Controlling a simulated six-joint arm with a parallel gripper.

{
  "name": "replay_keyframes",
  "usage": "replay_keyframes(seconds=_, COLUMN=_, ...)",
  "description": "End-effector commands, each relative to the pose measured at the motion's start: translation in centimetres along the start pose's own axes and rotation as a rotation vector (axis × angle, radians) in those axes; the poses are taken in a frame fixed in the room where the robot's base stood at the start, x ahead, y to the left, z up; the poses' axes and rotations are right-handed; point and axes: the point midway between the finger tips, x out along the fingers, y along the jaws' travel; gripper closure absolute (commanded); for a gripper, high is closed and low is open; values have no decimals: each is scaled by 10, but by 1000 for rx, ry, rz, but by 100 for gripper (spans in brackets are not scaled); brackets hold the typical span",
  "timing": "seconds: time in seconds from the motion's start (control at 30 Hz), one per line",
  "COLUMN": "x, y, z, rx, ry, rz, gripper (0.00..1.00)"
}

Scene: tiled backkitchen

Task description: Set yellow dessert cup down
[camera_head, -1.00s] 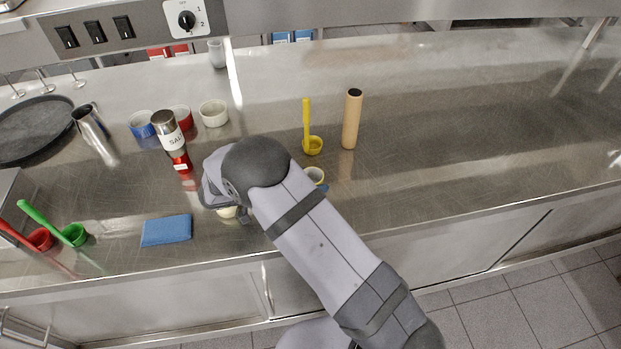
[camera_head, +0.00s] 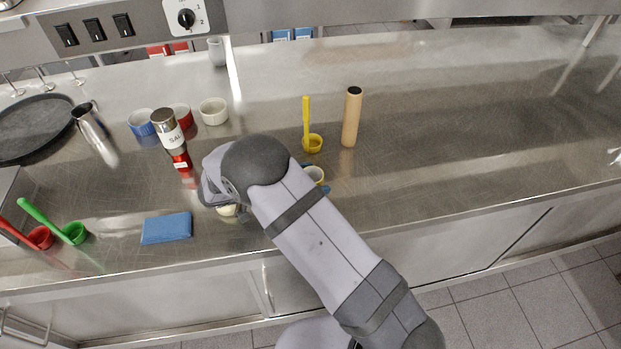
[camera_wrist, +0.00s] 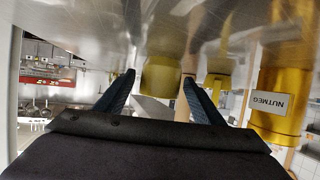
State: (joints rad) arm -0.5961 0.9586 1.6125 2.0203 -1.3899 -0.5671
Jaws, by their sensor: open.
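The yellow dessert cup (camera_head: 316,175), with a pale inside, shows in the head view just past the edge of my arm, which hides part of it. In the wrist view, turned upside down, the cup (camera_wrist: 160,76) is between and just beyond my gripper's spread fingers (camera_wrist: 159,78). It appears upright on the steel counter. My gripper is open; its blue fingertips (camera_head: 316,177) show on both sides of the cup in the head view. Whether a finger still touches the cup cannot be told.
A yellow nutmeg container (camera_wrist: 280,100) stands close by in the wrist view. A yellow long-handled measuring cup (camera_head: 313,144) and a wooden cylinder (camera_head: 351,118) stand behind the dessert cup. The right counter is clear.

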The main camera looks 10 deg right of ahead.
Motion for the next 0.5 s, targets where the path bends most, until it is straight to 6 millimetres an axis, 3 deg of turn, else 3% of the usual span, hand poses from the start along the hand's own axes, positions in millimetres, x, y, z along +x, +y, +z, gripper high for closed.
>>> replay_keyframes(seconds=0.5, x=-82, y=-1, z=4, rx=1, ry=-2, rz=-5, gripper=38)
